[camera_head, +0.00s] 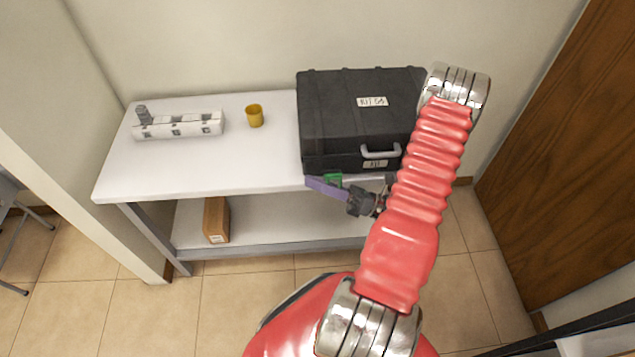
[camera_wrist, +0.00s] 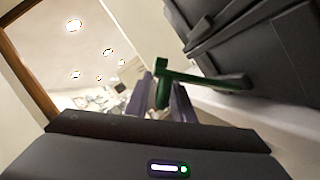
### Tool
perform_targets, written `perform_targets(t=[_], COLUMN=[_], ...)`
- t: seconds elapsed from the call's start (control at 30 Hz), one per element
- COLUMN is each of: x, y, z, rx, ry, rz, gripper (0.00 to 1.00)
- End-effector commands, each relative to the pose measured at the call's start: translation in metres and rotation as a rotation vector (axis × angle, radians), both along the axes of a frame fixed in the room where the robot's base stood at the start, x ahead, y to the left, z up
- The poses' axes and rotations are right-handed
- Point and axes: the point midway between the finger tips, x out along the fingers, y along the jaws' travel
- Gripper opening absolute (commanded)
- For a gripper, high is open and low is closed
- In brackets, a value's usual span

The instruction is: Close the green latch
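The green latch (camera_wrist: 205,79) is an L-shaped bar on the front of the black case. In the wrist view its long arm sticks out from the case, and its bent end sits between my purple fingers. In the head view only a small green part (camera_head: 333,180) shows at the case's lower front edge. My gripper (camera_wrist: 162,95) is nearly closed, with its fingers on both sides of the latch's end. In the head view my gripper (camera_head: 327,188) is at the table's front edge, below the case front. The latch's far end is partly hidden by my fingers.
The black case (camera_head: 345,117) stands shut on the white table (camera_head: 255,170), with a grey handle (camera_head: 381,151) in front. A yellow cup (camera_head: 254,116) and a white rack (camera_head: 178,125) are to the left. A brown box (camera_head: 216,220) stands on the lower shelf.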

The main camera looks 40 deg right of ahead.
Motion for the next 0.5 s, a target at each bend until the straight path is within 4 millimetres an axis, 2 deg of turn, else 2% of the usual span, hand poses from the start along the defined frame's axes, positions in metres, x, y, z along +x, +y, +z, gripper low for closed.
perform_targets(t=[0.03, 0.3, 0.5], x=[-0.0001, -0.0001, -0.0001], y=[-0.0001, -0.0002, -0.0002], z=[0.0000, -0.0001, -0.0001], rx=[0.000, 0.000, 0.000], ry=[0.000, 0.000, 0.000], rz=[0.000, 0.000, 0.000], gripper=[0.18, 0.00, 0.00])
